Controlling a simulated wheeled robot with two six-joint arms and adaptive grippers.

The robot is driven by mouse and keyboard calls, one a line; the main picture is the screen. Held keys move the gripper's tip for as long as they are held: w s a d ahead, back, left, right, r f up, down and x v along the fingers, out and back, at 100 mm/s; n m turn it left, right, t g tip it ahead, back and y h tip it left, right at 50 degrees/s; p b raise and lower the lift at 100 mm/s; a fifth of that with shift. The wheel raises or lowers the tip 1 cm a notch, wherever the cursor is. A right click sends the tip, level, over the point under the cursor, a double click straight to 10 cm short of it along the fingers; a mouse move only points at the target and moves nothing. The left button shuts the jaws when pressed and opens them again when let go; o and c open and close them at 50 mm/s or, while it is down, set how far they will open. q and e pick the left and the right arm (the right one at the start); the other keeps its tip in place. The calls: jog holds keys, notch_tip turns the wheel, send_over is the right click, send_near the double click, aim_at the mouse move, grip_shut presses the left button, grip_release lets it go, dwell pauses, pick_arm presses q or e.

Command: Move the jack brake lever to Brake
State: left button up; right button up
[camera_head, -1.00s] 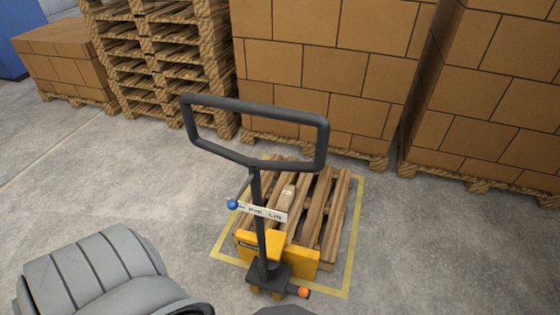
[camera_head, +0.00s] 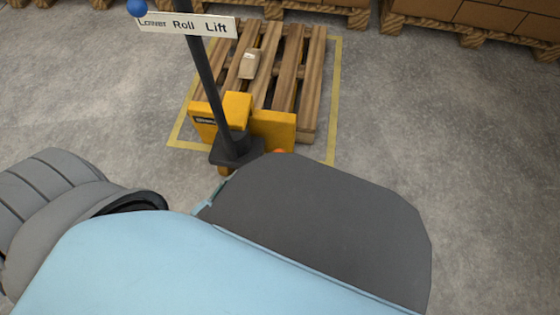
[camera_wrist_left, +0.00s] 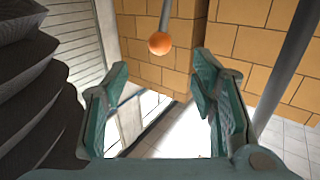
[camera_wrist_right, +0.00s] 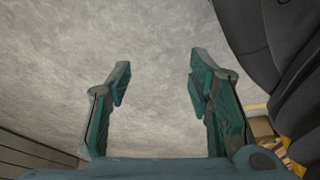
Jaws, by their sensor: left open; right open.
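The yellow pallet jack (camera_head: 273,128) stands in front of me with a dark upright post (camera_head: 207,80). The orange ball knob of the brake lever (camera_head: 280,151) barely shows low on the jack, mostly hidden behind my body. In the left wrist view the orange knob (camera_wrist_left: 160,43) hangs on a thin grey rod, beyond the fingertips and between them in the picture. My left gripper (camera_wrist_left: 162,75) is open and empty, not touching the knob. My right gripper (camera_wrist_right: 160,68) is open and empty over bare floor. Neither gripper shows in the head view.
A blue knob (camera_head: 137,7) and a Lower/Roll/Lift plate (camera_head: 187,24) are on the post. A wooden pallet (camera_head: 310,75) with a small box (camera_head: 249,64) lies behind the jack inside yellow floor lines (camera_head: 335,100). Loaded pallets stand at the back. Floor at right is clear.

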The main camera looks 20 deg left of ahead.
aim_at(279, 155)
pick_arm(q)
jog(key=x, duration=0.6)
jog(key=b+x, duration=0.1)
jog(key=x, duration=0.6)
jog(key=shift+w+d+r+b, duration=0.1)
jog(key=shift+w+r+b, duration=0.1)
jog(key=shift+b, duration=0.1)
jog(key=shift+w+d, duration=0.15)
jog(key=shift+w, duration=0.25)
grip_shut()
pick_arm(e)
jog(key=w+r, duration=0.1)
jog(key=r, duration=0.1)
jog(key=w+r, duration=0.1)
jog(key=shift+w+a+r, duration=0.15)
jog(key=shift+w+a, duration=0.15)
